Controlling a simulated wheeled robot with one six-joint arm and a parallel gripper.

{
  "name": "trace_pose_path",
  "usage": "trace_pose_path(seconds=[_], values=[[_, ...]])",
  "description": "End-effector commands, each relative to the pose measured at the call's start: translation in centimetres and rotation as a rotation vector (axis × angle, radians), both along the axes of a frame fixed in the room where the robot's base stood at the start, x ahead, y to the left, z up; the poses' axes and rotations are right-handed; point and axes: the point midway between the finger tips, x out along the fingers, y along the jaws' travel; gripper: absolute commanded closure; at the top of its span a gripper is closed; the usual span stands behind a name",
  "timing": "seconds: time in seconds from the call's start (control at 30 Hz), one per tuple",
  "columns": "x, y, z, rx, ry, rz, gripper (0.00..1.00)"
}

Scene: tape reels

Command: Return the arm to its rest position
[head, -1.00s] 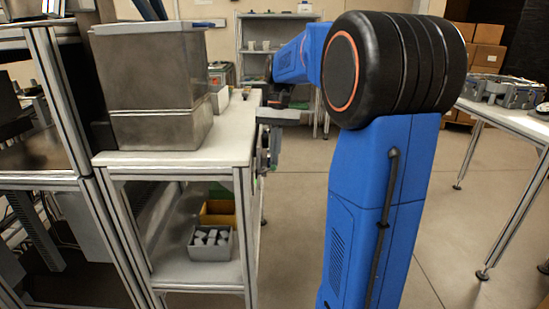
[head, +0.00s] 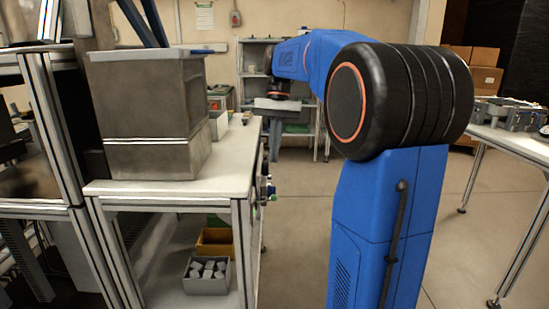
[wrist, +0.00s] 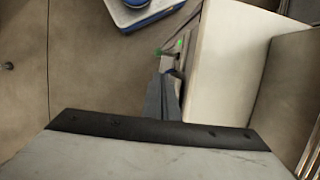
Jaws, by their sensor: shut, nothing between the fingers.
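My gripper (head: 274,152) hangs pointing down at the end of my blue arm, just right of the white bench (head: 235,165) and clear of its edge. Its fingers look closed together, and nothing shows between them. In the wrist view the gripper's grey fingers (wrist: 165,98) stick out past the wide grey body at the bottom, over the floor and close beside the pale bench (wrist: 222,65). My arm reaches away from the head camera, its large black joint in front. No tape reel can be made out clearly.
A large grey container (head: 150,100) stands on the bench. A yellow bin (head: 214,243) and a grey bin with several pale pieces (head: 207,282) sit on its lower shelf. Grey shelving (head: 257,57) stands behind. Another table (head: 520,122) is at right. Floor between is open.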

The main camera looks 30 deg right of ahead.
Motion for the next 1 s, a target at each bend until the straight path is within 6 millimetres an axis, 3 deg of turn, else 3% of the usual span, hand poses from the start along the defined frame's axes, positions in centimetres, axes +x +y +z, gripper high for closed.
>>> trace_pose_path(seconds=[0.57, 0.73, 1.0], values=[[-0.3, 0.3, -0.1, -0.004, -0.007, 0.005, 1.0], [-2.3, 2.3, -0.9, -0.03, -0.058, 0.047, 1.0], [-7.6, 6.7, -3.9, -0.101, -0.2, 0.162, 1.0]])
